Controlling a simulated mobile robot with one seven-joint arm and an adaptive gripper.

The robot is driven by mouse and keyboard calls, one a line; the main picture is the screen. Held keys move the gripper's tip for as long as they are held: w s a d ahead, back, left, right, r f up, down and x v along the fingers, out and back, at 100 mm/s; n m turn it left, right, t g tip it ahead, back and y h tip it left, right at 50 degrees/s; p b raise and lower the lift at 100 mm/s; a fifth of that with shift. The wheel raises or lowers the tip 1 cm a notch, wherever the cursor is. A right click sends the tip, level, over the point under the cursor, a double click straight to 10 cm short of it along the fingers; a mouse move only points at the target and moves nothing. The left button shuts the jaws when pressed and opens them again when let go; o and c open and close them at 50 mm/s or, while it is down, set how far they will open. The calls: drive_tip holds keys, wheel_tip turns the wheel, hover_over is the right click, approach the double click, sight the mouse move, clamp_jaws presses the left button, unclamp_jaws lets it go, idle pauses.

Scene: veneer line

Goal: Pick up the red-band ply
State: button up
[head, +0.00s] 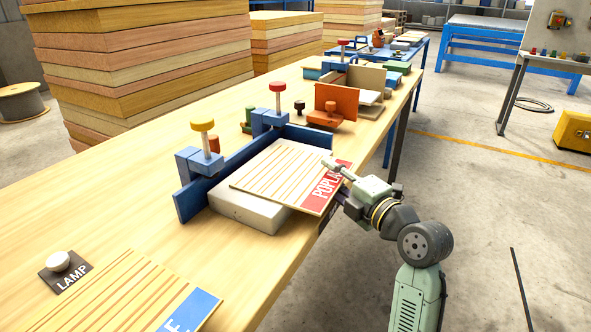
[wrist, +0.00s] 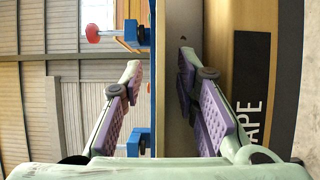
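The red-band ply (head: 285,172), a thin ribbed panel with a red end lettered "POPLA…", lies on a pale block (head: 245,207) on the bench. Its red end overhangs the block toward the bench's front edge. My gripper (head: 337,177) is at that red end, one finger showing just above the panel; the lower finger is mostly hidden. In the wrist view my gripper (wrist: 160,82) is open, its purple-padded fingers well apart. A thin upright edge, likely the panel seen edge-on, runs between them. I cannot tell whether either finger touches it.
A blue fence (head: 260,150) with yellow- and red-knobbed clamps stands behind the block. A blue-band panel (head: 110,300) and a lamp button (head: 58,262) are nearer on the bench (head: 120,210). An orange bracket (head: 335,103) stands farther along. The floor right of the bench is mostly clear.

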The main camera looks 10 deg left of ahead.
drive_tip(key=shift+c, duration=0.3)
clamp_jaws()
idle(0.3)
